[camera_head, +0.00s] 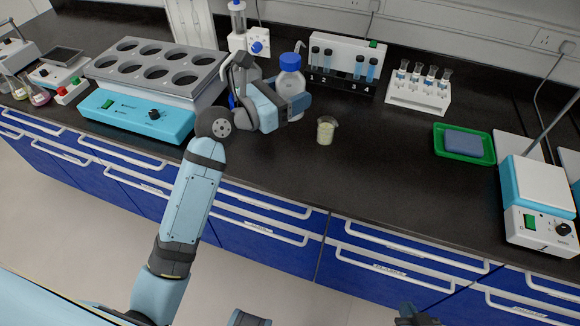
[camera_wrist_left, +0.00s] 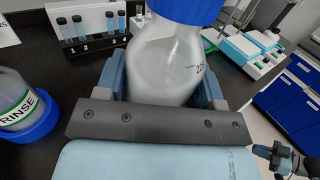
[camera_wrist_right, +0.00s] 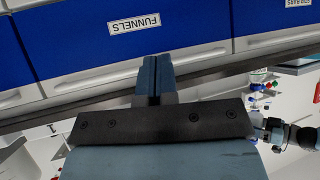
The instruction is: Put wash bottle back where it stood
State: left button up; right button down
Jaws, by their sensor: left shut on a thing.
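The wash bottle (camera_head: 291,84) is a clear bottle with a blue cap, upright at the back half of the black counter. My left gripper (camera_head: 284,107) is shut around its body. In the left wrist view the bottle (camera_wrist_left: 165,62) fills the space between the fingers (camera_wrist_left: 165,88), its blue cap cut off by the top edge. I cannot tell whether its base touches the counter; the gripper hides part of it. My right gripper (camera_wrist_right: 156,80) is shut and empty, in front of the blue drawers. It shows only partly at the head view's bottom edge (camera_head: 415,316).
A bottle labelled RINSE (camera_wrist_left: 22,103) stands left in the left wrist view. A beaker (camera_head: 326,130) stands close in front of the wash bottle. Behind are a numbered vial rack (camera_head: 345,85) and a tube rack (camera_head: 418,95). A heating block (camera_head: 135,112) stands left.

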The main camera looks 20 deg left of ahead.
pick_arm(q)
notch_tip(320, 180, down, 16)
jog(key=b, duration=0.5)
jog(key=shift+a, duration=0.1)
notch_tip(320, 180, down, 4)
jog(key=shift+r+b, duration=0.15)
jog(key=shift+b, duration=0.75)
jog(key=shift+f, duration=0.25)
jog(key=o, duration=0.7)
jog(key=shift+o, duration=0.2)
pick_arm(e)
jog(key=f, duration=0.4)
jog(key=shift+w+a, duration=0.3)
pick_arm(q)
jog(key=shift+r, duration=0.1)
